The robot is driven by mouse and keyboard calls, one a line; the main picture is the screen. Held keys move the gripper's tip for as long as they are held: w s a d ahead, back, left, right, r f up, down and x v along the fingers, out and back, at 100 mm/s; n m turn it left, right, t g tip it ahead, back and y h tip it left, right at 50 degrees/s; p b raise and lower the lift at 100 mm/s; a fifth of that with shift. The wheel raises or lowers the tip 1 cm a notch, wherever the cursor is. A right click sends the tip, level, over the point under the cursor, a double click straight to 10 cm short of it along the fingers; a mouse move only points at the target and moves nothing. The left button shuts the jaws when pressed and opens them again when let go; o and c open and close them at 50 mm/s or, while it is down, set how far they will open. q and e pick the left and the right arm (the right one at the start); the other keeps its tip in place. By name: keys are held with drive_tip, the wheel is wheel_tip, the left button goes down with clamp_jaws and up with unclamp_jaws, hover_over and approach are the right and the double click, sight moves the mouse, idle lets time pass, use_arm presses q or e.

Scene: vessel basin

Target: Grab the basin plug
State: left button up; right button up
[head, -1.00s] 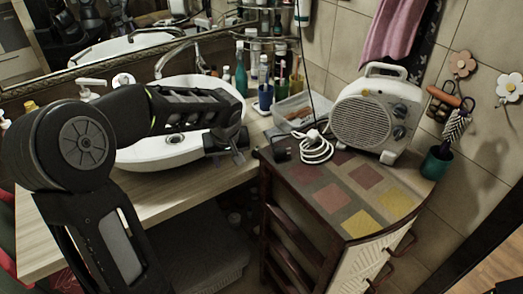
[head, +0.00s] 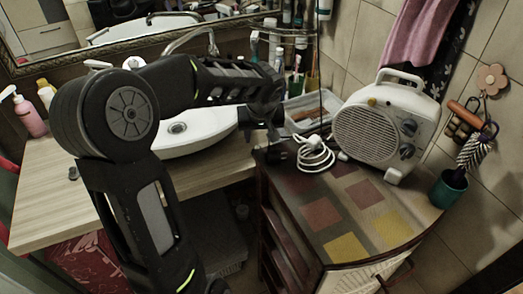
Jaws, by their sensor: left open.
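A small dark object (head: 73,173), which looks like the basin plug, stands on the left of the wooden counter (head: 50,210). It is too small to tell for sure. The white basin (head: 205,138) is partly covered by my left arm; its round drain (head: 177,127) shows under the forearm. My left gripper (head: 276,132) is open, near the right end of the basin, far to the right of the small dark object. Nothing shows between its fingers. My right gripper is not in view.
A pink pump bottle (head: 30,117) stands at the counter's left back. Bottles and cups crowd the back right. A cabinet (head: 345,215) at right holds a fan heater (head: 388,125), a white cable (head: 315,155) and a clear tray (head: 303,113). The counter's front left is mostly clear.

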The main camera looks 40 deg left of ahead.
sight(258, 147)
use_arm(q)
drive_tip(key=shift+x, duration=1.3)
drive_tip(key=shift+a+f+p, duration=0.1)
drive_tip(key=shift+f+p, duration=0.15)
drive_tip(key=shift+p, duration=0.1)
drive_tip(key=p+x, duration=0.1)
drive_tip(key=x, duration=0.2)
drive_tip(key=shift+w+a+f, duration=0.2)
drive_tip(key=shift+w+f, duration=0.05)
drive_tip(key=shift+w+a+f, duration=0.15)
drive_tip(key=shift+f, duration=0.35)
drive_tip(key=shift+c, duration=0.3)
